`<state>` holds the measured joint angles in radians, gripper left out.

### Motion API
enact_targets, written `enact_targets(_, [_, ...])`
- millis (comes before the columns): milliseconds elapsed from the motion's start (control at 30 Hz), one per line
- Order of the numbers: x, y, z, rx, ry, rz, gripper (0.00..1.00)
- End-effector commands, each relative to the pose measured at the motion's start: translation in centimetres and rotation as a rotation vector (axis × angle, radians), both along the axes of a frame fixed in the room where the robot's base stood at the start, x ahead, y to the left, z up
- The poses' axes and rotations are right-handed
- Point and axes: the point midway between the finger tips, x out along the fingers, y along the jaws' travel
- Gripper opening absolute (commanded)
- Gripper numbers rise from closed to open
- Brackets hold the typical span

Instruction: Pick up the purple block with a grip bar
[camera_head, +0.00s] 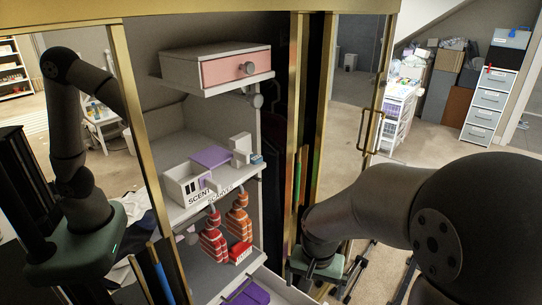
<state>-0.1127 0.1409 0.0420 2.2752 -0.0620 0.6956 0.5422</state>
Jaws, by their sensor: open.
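Two purple things are in view, and I cannot tell which is the block with a grip bar. A flat purple piece (211,156) lies on the middle shelf, behind a white open box labelled SCENT. Another purple piece (256,294) shows low down, cut off by the bottom edge, with a thin grey bar near its left side. My gripper (318,284) hangs from my arm at the lower middle, right of the shelves and apart from both purple pieces. It is open with nothing seen in it. Its fingertips are hard to make out.
The shelves stand between gold-framed mirror doors (145,150); the left one reflects my arm. A drawer with a pink front (236,66) is above. Carpet is open at right.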

Motion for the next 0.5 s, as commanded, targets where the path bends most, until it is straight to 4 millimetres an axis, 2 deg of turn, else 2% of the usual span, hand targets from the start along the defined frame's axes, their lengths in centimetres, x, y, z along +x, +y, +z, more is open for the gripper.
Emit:
enact_targets(33, [-1.9,-1.0,1.9,0.0,-0.013,0.037,1.0])
enact_targets(100, [-4.6,-2.2,3.8,0.0,-0.016,0.103,1.0])
enact_targets(200, [-8.3,-3.5,5.6,0.003,-0.019,0.19,1.0])
enact_targets(300, [-11.3,-4.2,6.6,0.007,-0.024,0.26,1.0])
enact_targets(400, [-13.2,-4.6,7.1,0.011,-0.025,0.311,1.0])
enact_targets(433, [-13.6,-4.6,7.1,0.012,-0.025,0.32,0.97])
enact_targets(500, [-14.2,-4.7,7.2,0.013,-0.025,0.337,0.78])
